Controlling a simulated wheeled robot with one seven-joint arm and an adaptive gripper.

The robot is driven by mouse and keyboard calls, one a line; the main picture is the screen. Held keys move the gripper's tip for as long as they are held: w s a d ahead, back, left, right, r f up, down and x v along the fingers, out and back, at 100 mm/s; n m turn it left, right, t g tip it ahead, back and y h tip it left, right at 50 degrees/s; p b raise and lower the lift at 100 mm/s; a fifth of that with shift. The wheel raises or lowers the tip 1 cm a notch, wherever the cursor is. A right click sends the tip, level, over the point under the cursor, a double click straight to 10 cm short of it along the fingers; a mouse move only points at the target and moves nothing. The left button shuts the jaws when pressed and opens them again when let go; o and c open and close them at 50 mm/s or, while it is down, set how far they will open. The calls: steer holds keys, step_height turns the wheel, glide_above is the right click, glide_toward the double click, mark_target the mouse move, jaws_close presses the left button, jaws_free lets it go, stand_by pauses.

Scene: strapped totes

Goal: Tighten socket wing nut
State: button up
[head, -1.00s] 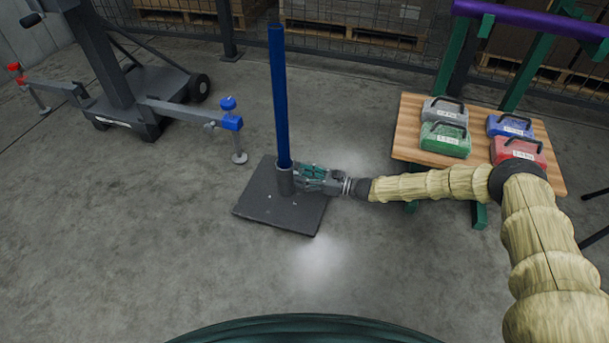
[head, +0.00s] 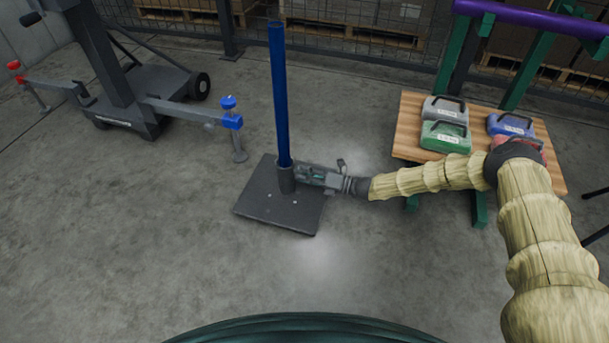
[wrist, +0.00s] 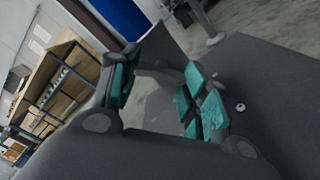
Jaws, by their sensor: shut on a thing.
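A blue pole (head: 280,95) stands upright in a short grey socket (head: 287,181) on a dark square base plate (head: 272,212). My gripper (head: 299,174) reaches in from the right, with its fingertips at the side of the socket. In the wrist view the teal-padded fingers (wrist: 160,78) are a little apart, beside the blue pole (wrist: 123,16) and above the base plate (wrist: 275,85). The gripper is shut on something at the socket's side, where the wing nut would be. The wing nut itself is hidden by the fingers, so I cannot see how far it is turned.
A wooden table (head: 410,125) at right holds grey (head: 446,110), green (head: 445,136) and blue (head: 510,125) cases; my arm partly covers a red one. A grey wheeled stand (head: 150,80) with a blue-knobbed outrigger (head: 231,120) is at left. Floor in front is clear.

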steer(key=m, duration=0.5)
steer(key=shift+w+d+r, duration=0.1)
stand_by(0.5)
steer(key=o, duration=1)
steer(key=v, duration=1.2)
